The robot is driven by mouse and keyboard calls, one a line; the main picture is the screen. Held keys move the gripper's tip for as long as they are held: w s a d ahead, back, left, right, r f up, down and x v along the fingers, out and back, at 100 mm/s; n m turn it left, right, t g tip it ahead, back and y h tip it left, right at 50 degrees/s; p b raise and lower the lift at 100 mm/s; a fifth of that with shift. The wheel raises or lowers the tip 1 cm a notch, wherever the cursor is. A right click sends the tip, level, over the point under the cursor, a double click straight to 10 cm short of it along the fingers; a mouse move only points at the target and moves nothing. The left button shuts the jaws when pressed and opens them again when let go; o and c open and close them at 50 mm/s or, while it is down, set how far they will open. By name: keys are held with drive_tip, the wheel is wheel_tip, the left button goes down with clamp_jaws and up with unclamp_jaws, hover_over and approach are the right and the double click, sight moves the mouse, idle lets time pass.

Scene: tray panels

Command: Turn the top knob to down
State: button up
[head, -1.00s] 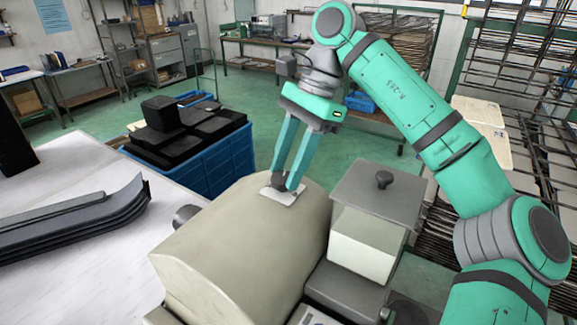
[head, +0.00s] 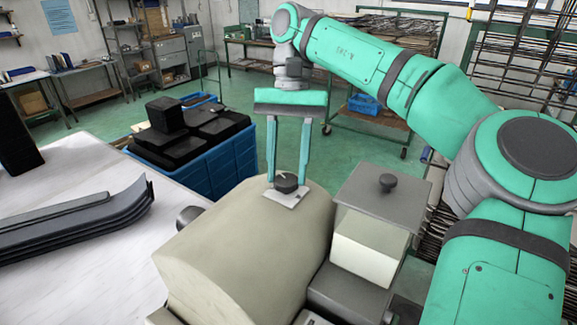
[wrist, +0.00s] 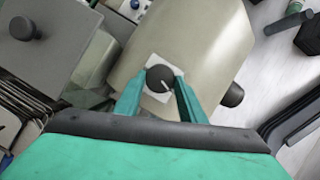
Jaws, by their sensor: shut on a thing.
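The top knob (head: 286,183) is a round dark dial on a light square plate (head: 291,199), on top of a beige rounded housing (head: 245,245). In the wrist view, the knob (wrist: 159,77) shows a pale pointer line running toward the lower right. My gripper (head: 287,182) reaches down from above, its two green fingers shut on opposite sides of the knob. In the wrist view, my gripper (wrist: 154,84) has a finger on each side of the knob, and the plate shows around it.
A second dark knob (head: 188,215) sticks out of the housing's left side. A grey-lidded box (head: 383,196) with a small dark knob on top stands close on the right. A white table (head: 75,180) with dark curved strips is at left; a blue crate (head: 235,158) stands behind.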

drive_tip(key=shift+n, duration=0.5)
drive_tip(key=shift+h, duration=0.3)
drive_tip(key=shift+f, duration=0.1)
drive_tip(key=o, duration=1)
drive_tip(key=shift+o, duration=0.2)
